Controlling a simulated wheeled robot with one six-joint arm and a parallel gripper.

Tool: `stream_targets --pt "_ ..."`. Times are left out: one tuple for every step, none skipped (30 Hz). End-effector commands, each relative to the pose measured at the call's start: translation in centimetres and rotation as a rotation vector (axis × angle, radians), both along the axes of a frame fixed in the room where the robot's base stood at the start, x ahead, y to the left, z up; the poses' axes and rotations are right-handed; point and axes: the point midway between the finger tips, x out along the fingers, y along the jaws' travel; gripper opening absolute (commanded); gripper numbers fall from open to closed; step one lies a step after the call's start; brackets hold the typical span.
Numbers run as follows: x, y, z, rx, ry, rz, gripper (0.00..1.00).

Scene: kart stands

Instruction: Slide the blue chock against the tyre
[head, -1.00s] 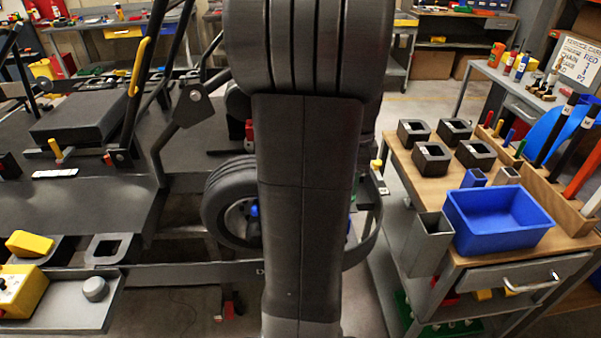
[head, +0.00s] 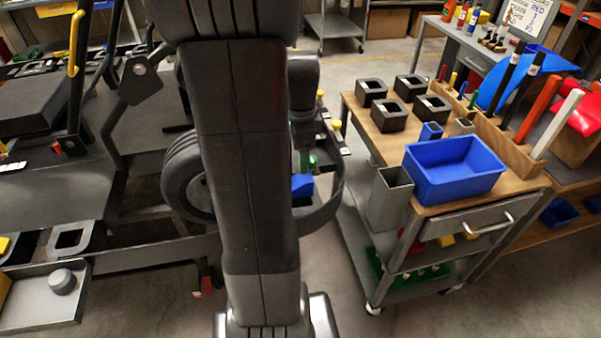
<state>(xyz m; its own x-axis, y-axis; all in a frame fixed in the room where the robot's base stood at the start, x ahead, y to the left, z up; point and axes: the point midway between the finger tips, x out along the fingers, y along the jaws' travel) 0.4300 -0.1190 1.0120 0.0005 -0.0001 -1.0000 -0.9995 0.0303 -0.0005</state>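The black tyre (head: 182,180) stands upright at the kart, left of my arm; my arm hides its right part and most of its hub.
The kart's grey frame and side tray (head: 40,310) fill the left. Bare floor shows between kart and cart.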

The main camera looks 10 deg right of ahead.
Motion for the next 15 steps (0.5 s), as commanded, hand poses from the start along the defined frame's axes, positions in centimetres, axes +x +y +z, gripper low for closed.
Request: stream_targets --pt "-0.1 0.0 -1.2 0.001 0.007 0.0 0.69" --pt "-0.1 0.0 -1.8 0.001 0.006 0.0 0.69" --pt "-0.1 0.0 -2.6 0.001 0.006 0.0 0.69" --pt "-0.1 0.0 -3.2 0.001 0.007 0.0 0.69" --pt "-0.1 0.0 -3.8 0.001 0.006 0.0 0.69" --pt "-0.1 0.0 -4.6 0.001 0.006 0.0 0.69" --pt "-0.1 0.0 -5.2 0.001 0.007 0.0 0.69" --pt "-0.1 0.0 -5.7 0.001 0.006 0.0 0.69" --pt "-0.1 0.0 -6.4 0.001 0.006 0.0 0.69" --pt "-0.1 0.0 -6.9 0.001 0.005 0.0 0.69" --pt "-0.1 0.0 -7.3 0.001 0.005 0.0 0.69" --pt "-0.1 0.0 -7.9 0.0 0.004 0.0 0.69" --pt "-0.1 0.0 -8.2 0.001 0.005 0.0 0.69" --pt "-0.1 0.0 -8.6 0.0 0.004 0.0 0.69" --pt "-0.1 0.0 -8.9 0.0 0.003 0.0 0.69"
